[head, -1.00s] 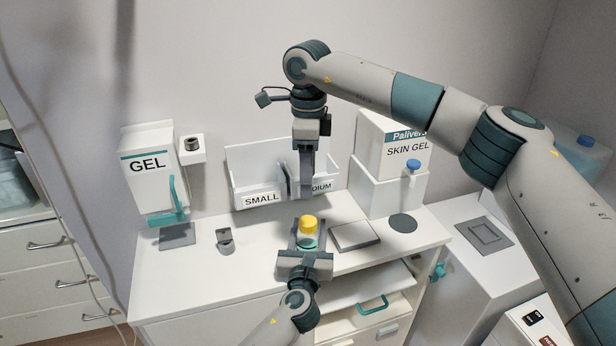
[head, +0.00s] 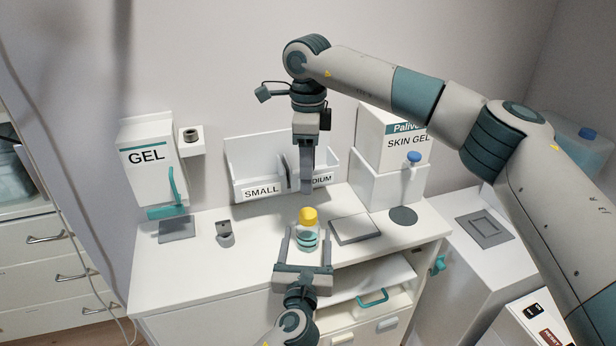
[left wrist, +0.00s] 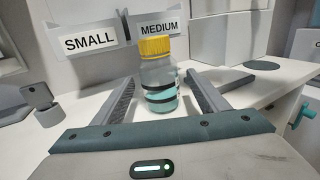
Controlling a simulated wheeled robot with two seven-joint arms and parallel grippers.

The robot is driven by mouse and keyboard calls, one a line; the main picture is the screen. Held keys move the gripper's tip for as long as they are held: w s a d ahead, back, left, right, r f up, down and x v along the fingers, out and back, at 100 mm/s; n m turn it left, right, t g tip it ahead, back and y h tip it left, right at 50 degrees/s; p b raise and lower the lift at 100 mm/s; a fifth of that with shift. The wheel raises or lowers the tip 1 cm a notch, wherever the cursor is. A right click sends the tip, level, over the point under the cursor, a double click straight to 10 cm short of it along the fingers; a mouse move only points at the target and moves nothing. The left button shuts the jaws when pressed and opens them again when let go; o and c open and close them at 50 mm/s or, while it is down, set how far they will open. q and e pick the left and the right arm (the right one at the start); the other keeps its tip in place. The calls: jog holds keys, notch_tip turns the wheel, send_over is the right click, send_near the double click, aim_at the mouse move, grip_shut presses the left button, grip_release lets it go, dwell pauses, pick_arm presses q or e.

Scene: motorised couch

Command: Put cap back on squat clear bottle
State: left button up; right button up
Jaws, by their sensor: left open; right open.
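The squat clear bottle (head: 306,238) stands upright on the white counter with teal liquid and dark bands. The yellow cap (head: 308,215) sits on top of its neck. In the left wrist view the bottle (left wrist: 158,88) stands between my left fingers, with the cap (left wrist: 155,46) level on it. My left gripper (head: 306,235) is open, its fingers on either side of the bottle and apart from it. My right gripper (head: 307,185) is open, pointing down above and behind the cap, clear of it; its fingers overlap in this view.
A grey flat pad (head: 354,229) lies right of the bottle, and a small grey holder (head: 224,233) stands left. A white bin labelled SMALL and MEDIUM (head: 240,165) is behind. A GEL dispenser (head: 148,170) and a SKIN GEL box (head: 392,145) flank it.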

pick_arm(q)
jog(key=s+b, duration=0.1)
jog(key=s, duration=1)
jog(key=shift+a, duration=0.45)
